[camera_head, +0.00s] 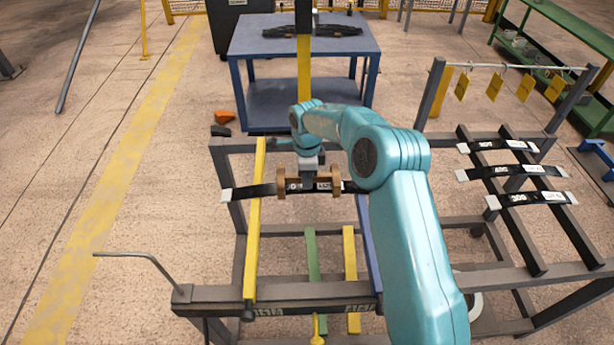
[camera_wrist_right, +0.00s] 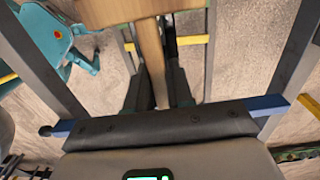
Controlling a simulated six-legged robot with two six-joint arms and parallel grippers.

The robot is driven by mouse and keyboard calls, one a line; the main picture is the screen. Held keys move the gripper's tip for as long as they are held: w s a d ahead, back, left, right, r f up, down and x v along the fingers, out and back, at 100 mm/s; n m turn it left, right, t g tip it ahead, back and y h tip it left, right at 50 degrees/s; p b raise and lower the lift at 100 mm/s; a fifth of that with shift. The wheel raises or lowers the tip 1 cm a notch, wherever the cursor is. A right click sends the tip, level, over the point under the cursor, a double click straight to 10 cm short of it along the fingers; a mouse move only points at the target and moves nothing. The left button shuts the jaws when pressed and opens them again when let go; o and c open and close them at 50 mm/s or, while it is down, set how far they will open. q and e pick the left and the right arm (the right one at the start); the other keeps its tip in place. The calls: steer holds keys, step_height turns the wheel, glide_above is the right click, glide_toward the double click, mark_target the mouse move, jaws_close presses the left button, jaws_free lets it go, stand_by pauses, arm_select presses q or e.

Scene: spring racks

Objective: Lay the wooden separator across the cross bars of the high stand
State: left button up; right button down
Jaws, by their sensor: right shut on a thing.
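The wooden separator (camera_head: 335,181) has a block at each end. Its bar (camera_wrist_right: 152,60) runs between the fingers of my right gripper (camera_head: 308,184), which is shut on it. The high stand (camera_head: 290,292) is a grey frame with a yellow cross bar (camera_head: 254,220) at left and a blue one (camera_head: 372,245) at right. A black leaf spring (camera_head: 255,190) with pale ends lies across these bars. The separator is over the spring's middle, between the two bars; whether it touches the spring I cannot tell. My arm hides the spring's right end. My left gripper is not in view.
A second rack at right bears several black springs (camera_head: 512,171) on grey rails. Yellow tags (camera_head: 493,84) hang from a rail behind it. A blue table (camera_head: 257,40) stands at the back, a green shelf (camera_head: 560,30) at the far right. Floor at left is mostly clear.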

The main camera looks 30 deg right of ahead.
steer(key=shift+f, duration=0.4)
steer(key=c, duration=0.9)
jaws_free()
steer(key=shift+r, duration=0.1)
step_height(320, 180, up, 16)
steer(key=shift+r, duration=0.15)
